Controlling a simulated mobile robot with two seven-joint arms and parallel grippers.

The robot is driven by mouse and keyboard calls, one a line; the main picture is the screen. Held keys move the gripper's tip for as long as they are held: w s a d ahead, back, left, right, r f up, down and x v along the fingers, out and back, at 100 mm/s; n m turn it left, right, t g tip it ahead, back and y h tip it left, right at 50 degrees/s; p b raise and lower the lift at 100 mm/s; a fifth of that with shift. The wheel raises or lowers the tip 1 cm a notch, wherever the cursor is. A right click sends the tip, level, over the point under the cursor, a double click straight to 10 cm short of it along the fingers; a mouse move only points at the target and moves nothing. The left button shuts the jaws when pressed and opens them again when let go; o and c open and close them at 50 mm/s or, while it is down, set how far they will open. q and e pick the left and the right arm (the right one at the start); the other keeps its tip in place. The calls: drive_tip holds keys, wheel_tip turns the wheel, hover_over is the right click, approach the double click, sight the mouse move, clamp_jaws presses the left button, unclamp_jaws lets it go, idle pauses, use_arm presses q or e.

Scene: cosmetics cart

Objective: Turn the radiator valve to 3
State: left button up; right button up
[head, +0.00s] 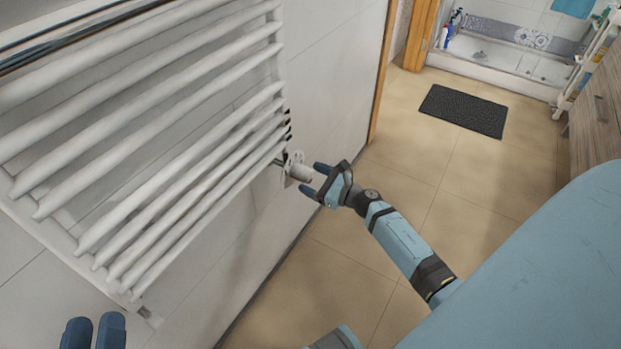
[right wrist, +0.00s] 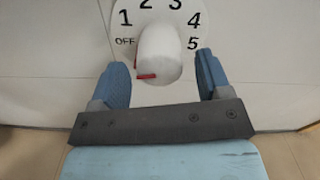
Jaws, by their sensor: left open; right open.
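The radiator valve (head: 299,172) is a white knob at the lower right corner of the white towel radiator (head: 160,120). In the right wrist view the knob (right wrist: 158,55) stands in front of a white dial (right wrist: 150,12) marked OFF and 1 to 5. A red mark on the knob lies at its lower left, below OFF. My right gripper (head: 311,178) is open, with its fingertips near the knob; in the right wrist view its fingers (right wrist: 160,80) are on either side of the knob, with visible gaps. My left gripper (head: 94,331) is at the lower left edge, open, with only its fingers showing.
The tiled wall (head: 330,70) is behind the radiator. A dark mat (head: 463,110) lies on the beige floor. A wooden cabinet (head: 597,115) and a white shelf cart (head: 585,70) stand at the right. Floor between is clear.

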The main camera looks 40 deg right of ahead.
drive_tip(key=shift+w+a, duration=0.2)
drive_tip(key=shift+w, duration=0.3)
drive_tip(key=c, duration=0.9)
